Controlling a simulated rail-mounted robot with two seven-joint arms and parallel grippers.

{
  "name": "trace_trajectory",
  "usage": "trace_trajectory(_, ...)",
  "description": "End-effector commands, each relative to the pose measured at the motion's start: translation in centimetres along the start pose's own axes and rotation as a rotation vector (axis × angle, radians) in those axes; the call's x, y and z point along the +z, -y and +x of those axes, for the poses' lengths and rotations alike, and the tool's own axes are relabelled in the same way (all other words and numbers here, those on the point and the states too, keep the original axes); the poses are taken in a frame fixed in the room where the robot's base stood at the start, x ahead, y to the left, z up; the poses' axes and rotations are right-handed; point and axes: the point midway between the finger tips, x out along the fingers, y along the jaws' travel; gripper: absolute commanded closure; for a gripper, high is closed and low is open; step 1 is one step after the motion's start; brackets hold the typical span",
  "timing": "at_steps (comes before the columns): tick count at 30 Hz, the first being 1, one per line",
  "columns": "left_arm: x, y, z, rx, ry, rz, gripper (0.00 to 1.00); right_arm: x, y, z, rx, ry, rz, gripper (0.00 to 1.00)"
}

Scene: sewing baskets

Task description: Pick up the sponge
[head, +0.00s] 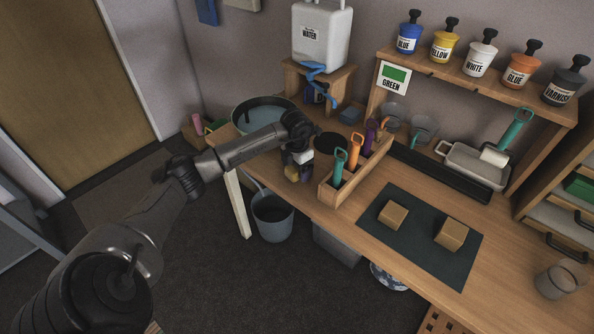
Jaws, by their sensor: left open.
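My left arm reaches in from the left, and its gripper (299,173) points down over the left end of the wooden workbench (330,215). The gripper is open. A small yellowish patch and a dark purplish patch show at its fingers; I cannot tell whether these are finger parts or a small block between them. No sponge can be made out for certain. A small flat blue block (350,115), possibly a sponge, lies at the back of the bench, right of the water container's stand and apart from the gripper. My right gripper is not in view.
A round basin (263,104) stands behind my left forearm. A wooden holder (327,192) with several coloured-handled tools is just right of the gripper. A white water container (321,38) sits on a stand behind. A grey bucket (272,222) is on the floor below.

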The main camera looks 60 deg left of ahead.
Motion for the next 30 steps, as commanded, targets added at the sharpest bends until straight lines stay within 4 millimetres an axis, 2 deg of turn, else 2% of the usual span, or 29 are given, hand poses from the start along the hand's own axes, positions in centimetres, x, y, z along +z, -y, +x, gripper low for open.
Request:
trace_trajectory(2, 0.0, 0.0, 0.0, 0.0, 0.0, 0.0, 0.21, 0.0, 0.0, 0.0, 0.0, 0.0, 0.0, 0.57)
trace_trajectory(17, 0.0, 0.0, 0.0, 0.0, 0.0, 0.0, 0.69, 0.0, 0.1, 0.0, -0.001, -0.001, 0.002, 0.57)
trace_trajectory(25, 0.0, 0.0, -0.3, 0.0, 0.001, 0.0, 0.7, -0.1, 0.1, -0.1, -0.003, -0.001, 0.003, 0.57)
trace_trajectory(30, 0.1, 0.0, -2.4, 0.002, 0.003, 0.0, 0.7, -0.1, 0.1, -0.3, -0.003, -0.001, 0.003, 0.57)
